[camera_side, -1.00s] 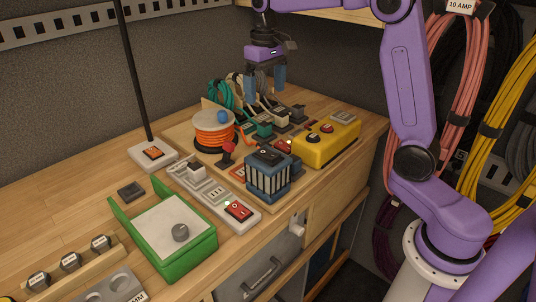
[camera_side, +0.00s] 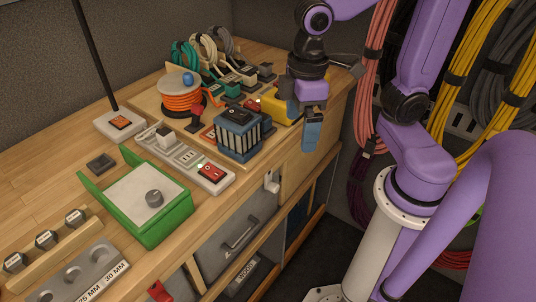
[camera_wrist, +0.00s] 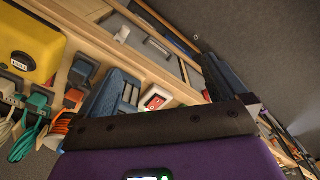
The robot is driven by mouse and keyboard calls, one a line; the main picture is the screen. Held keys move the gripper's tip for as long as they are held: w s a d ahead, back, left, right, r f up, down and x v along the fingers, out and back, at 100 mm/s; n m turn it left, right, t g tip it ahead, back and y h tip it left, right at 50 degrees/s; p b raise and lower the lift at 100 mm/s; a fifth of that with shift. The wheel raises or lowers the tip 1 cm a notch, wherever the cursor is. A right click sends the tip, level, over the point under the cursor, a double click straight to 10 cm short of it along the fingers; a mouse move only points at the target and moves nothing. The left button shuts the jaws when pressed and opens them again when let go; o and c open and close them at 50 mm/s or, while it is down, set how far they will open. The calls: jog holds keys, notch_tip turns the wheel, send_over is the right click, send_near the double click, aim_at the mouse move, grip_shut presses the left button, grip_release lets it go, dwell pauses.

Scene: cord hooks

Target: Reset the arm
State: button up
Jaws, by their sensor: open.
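My gripper (camera_side: 312,138) hangs near the bench's front right edge in the side view, its blue fingers pointing down. It covers part of the yellow box (camera_side: 284,108). In the wrist view, the two dark blue fingers of my gripper (camera_wrist: 172,85) stand wide apart with nothing held between them. The teal cord (camera_side: 183,55), white cord (camera_side: 203,46) and grey cord (camera_side: 222,42) hang in coils at the back of the board. Several plugs lie in front of them. The orange cord reel (camera_side: 181,102) stands to their front left.
A blue ribbed box (camera_side: 238,141), a power strip (camera_side: 184,154) with a lit red switch and a green tray (camera_side: 178,224) stand along the bench front. Drawers (camera_side: 238,232) lie below. Pink and yellow cords (camera_side: 484,62) hang on the right wall.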

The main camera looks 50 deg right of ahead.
jog(key=s+d+f+n, duration=0.2)
jog(key=s+f+n, duration=0.1)
jog(key=s, duration=0.5)
jog(key=shift+d, duration=0.35)
